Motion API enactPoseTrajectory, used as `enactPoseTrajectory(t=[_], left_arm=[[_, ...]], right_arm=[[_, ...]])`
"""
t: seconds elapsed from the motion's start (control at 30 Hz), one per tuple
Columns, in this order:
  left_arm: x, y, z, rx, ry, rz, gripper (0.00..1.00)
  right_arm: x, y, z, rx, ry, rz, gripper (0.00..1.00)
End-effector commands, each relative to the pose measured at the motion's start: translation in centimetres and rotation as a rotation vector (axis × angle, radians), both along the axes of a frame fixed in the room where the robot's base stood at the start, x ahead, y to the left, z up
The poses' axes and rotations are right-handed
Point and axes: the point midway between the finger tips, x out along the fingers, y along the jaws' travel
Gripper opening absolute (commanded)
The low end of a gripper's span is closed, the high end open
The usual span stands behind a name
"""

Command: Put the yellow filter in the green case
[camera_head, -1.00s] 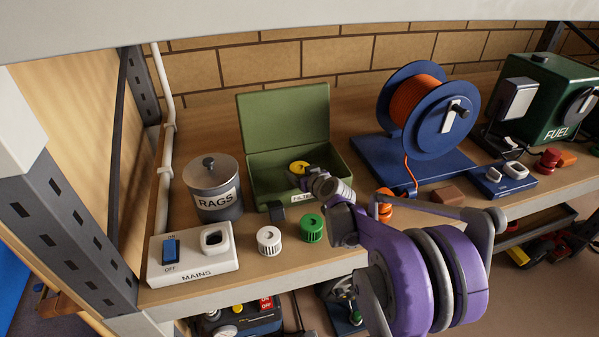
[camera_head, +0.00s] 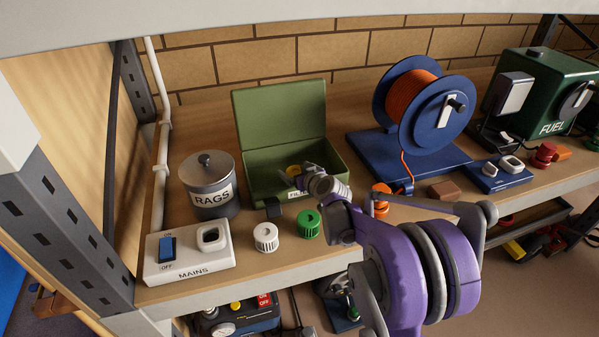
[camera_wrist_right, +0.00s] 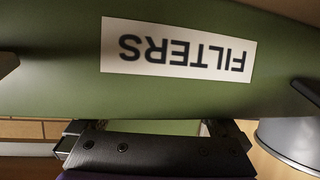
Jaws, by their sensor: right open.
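The green case (camera_head: 281,99) stands on the shelf with its lid raised against the back. Its FILTERS label also shows upside down, close up, in the right wrist view (camera_wrist_right: 180,50). The yellow filter (camera_head: 293,169) is inside the case, partly hidden behind my gripper and the case's front wall. My right gripper (camera_head: 289,178) is open over the front part of the case, right by the yellow filter; whether they touch I cannot tell. My left gripper is not in view.
The rags tin (camera_head: 209,187) and mains switch box (camera_head: 188,255) are left. An orange filter (camera_head: 380,197) and cable reel (camera_head: 430,108) are right.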

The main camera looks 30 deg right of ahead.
Motion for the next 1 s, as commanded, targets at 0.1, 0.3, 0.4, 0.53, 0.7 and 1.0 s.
enactPoseTrajectory(t=[0.1, 0.3, 0.4, 0.53, 0.7, 1.0], left_arm=[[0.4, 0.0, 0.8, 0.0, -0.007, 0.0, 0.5], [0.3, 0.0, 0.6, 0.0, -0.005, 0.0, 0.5], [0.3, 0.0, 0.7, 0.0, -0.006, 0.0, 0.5], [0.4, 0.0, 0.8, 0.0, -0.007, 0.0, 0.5], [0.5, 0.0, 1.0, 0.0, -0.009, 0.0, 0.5], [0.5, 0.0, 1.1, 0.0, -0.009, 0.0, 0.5]], right_arm=[[0.1, 0.0, 1.5, 0.001, -0.002, 0.0, 1.0], [-3.8, 0.2, 2.7, 0.0, -0.001, -0.003, 1.0], [-5.8, 0.4, 3.5, 0.001, 0.0, -0.003, 1.0], [-8.1, 0.6, 4.5, 0.001, -0.001, -0.003, 1.0], [-10.1, 0.8, 5.3, 0.0, -0.001, -0.001, 1.0], [-11.3, 1.5, 5.6, 0.004, 0.008, 0.008, 1.0]])
